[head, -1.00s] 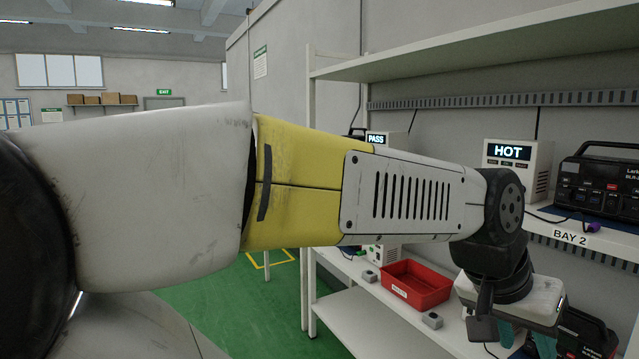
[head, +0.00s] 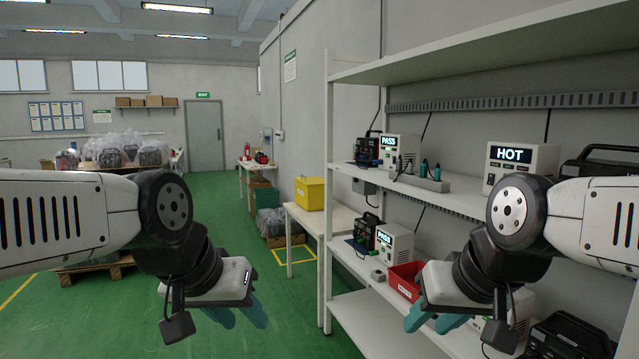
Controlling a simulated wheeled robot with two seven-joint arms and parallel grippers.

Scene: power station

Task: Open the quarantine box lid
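A yellow box (head: 310,193), which looks like the quarantine box, stands on a white side table (head: 322,218) beyond the end of the shelving. Its lid looks shut; no writing on it is readable. My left gripper (head: 238,313) is at lower left, pointing down, with its teal fingers apart and nothing between them. My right gripper (head: 432,319) is at lower right in front of the shelf, its teal fingers also apart and seemingly empty. Both grippers are much nearer to me than the yellow box and apart from it.
White shelving (head: 327,290) with test units and a red bin (head: 404,281) fills the right side. Green floor (head: 300,335) is open between my grippers. A pallet (head: 95,268) stands at left. A table with bagged items (head: 107,158) is further back.

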